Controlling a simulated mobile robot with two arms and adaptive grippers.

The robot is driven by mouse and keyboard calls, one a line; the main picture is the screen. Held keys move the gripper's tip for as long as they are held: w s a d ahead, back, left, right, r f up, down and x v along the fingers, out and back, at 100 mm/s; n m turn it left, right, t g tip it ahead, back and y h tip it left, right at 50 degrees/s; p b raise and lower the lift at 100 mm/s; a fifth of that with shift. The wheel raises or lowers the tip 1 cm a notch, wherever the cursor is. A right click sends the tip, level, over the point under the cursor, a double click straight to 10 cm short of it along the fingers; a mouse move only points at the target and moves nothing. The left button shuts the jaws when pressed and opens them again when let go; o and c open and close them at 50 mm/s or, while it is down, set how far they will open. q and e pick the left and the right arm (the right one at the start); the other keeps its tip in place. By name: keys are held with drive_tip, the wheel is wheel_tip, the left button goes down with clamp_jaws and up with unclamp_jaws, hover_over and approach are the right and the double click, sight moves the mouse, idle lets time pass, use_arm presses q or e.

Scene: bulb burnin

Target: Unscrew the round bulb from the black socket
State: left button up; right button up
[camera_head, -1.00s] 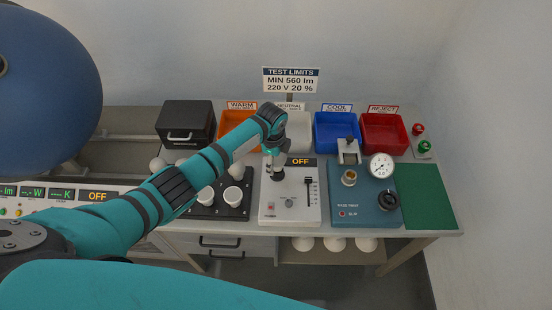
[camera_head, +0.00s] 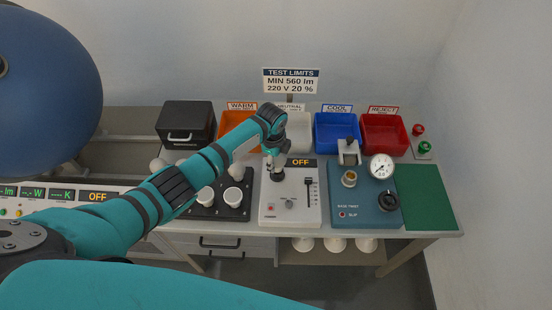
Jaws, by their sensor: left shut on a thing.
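My left arm reaches in from the left, over the white test panel (camera_head: 304,211) with the "OFF" display. My left gripper (camera_head: 276,172) points down at the upper left of this panel, beside the display. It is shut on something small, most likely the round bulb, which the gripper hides. The black socket is not clearly visible; only dark shapes show around the fingertips. I cannot tell whether the bulb is still seated in it. My right gripper is not in view.
A black board (camera_head: 235,210) with white round bulbs lies left of the panel. A blue-grey tester (camera_head: 364,211) with a gauge (camera_head: 381,166) stands right of it. Orange (camera_head: 229,122), white (camera_head: 300,128), blue (camera_head: 338,124) and red (camera_head: 383,128) bins line the back. A green mat (camera_head: 425,200) is clear.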

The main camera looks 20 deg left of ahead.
use_arm(q)
drive_tip(key=shift+c, duration=0.5)
drive_tip(key=n, duration=0.5)
drive_tip(key=shift+s+d+y, duration=0.15)
drive_tip(key=shift+y, duration=0.15)
drive_tip(key=n, duration=0.6)
drive_tip(key=shift+n+g+y, duration=0.3)
drive_tip(key=shift+n+g, duration=0.1)
drive_tip(key=n, duration=0.5)
drive_tip(key=shift+s+d+g, duration=0.1)
drive_tip(key=shift+d+g, duration=0.05)
drive_tip(key=shift+g, duration=0.15)
drive_tip(key=n, duration=0.6)
drive_tip(key=shift+g+y, duration=0.3)
drive_tip(key=o, duration=1.1)
drive_tip(key=shift+s+r, duration=0.1)
drive_tip(key=shift+s, duration=0.05)
